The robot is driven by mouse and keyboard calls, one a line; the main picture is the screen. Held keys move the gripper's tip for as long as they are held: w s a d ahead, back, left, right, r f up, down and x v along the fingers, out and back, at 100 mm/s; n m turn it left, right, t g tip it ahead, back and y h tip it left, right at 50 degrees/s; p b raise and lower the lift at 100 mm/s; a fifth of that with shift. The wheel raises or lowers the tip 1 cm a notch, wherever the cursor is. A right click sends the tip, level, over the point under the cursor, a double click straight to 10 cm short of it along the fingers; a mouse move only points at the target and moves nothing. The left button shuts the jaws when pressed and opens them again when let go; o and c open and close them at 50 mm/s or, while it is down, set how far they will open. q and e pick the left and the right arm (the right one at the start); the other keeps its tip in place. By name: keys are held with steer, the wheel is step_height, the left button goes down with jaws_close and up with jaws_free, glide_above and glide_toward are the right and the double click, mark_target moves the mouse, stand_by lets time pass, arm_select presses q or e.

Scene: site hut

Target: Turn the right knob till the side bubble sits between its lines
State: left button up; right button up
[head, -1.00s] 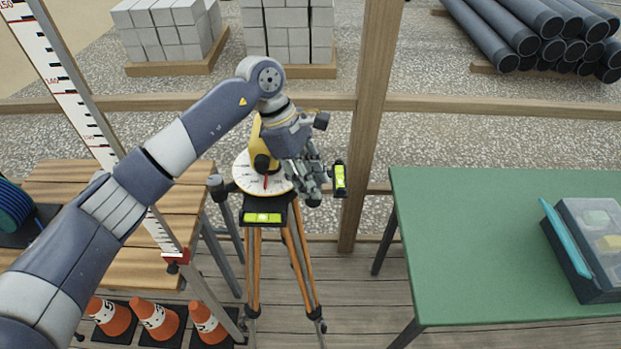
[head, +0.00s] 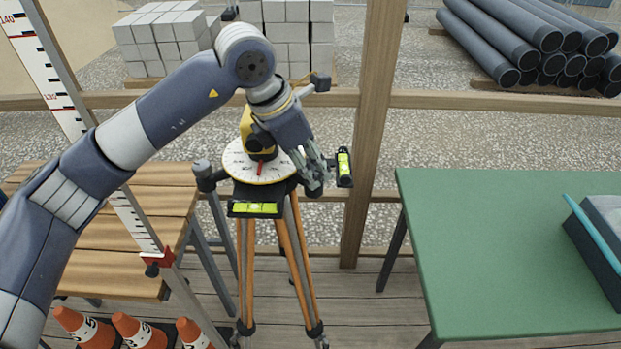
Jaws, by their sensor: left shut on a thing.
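A yellow survey instrument (head: 250,140) with a white dial (head: 238,163) stands on a tripod (head: 289,245). The side vial (head: 344,164) is yellow-green and sits upright in the picture in a black holder at the right; its bubble is too small to place against its lines. A front vial (head: 254,208) lies on the near edge. A dark left knob (head: 204,172) is free. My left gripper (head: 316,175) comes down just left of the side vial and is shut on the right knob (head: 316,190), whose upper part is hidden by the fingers. My right gripper is not in view.
A green table (head: 500,250) with a dark case (head: 596,240) stands at the right. A slatted wooden bench (head: 150,230), a measuring staff (head: 130,215) and orange cones (head: 137,330) are at the left. A wooden post (head: 370,140) rises behind the side vial.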

arm_select(q)
steer(key=n+t+b, duration=0.1)
steer(key=n+b, duration=0.2)
steer(key=shift+f+y+b, duration=0.2)
steer(key=shift+y+b, duration=0.2)
steer(key=shift+s+d+r+n+t+y+b, duration=0.1)
steer(key=shift+r+n+t+y+b, duration=0.1)
steer(key=shift+n+b, duration=0.5)
steer(key=shift+r+n+t+y+b, duration=0.1)
steer(key=shift+n+t+y+b, duration=0.1)
steer(key=shift+n+b, duration=0.5)
steer(key=o, duration=1)
steer(key=shift+o, duration=0.2)
